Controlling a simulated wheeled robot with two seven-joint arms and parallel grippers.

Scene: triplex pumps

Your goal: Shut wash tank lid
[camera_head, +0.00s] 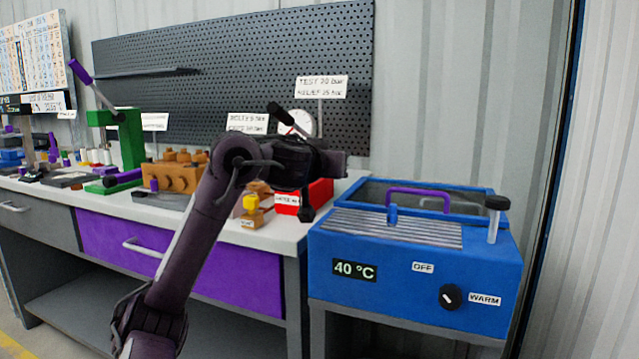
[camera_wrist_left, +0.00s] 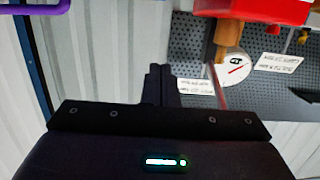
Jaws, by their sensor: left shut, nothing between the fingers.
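The wash tank (camera_head: 410,268) is a blue box at the right, with a "40 °C" display, a black knob and a ribbed grey panel (camera_head: 395,228) on its front top. Behind that panel a blue-rimmed opening shows a grey interior. A purple handle (camera_head: 418,192) arches over this part. I cannot tell clearly which part is the lid. My left gripper (camera_head: 338,164) is shut and empty, in the air left of and above the tank, apart from it. Its closed fingers (camera_wrist_left: 161,85) show in the left wrist view, where a purple piece (camera_wrist_left: 35,6) is at the top left. My right gripper is not in view.
A black-topped post (camera_head: 495,216) rises at the tank's right corner. The workbench (camera_head: 270,236) at the left carries a red bin (camera_head: 318,192), a brown block (camera_head: 175,177), a green press (camera_head: 130,140) and a gauge (camera_head: 303,123). A pegboard stands behind.

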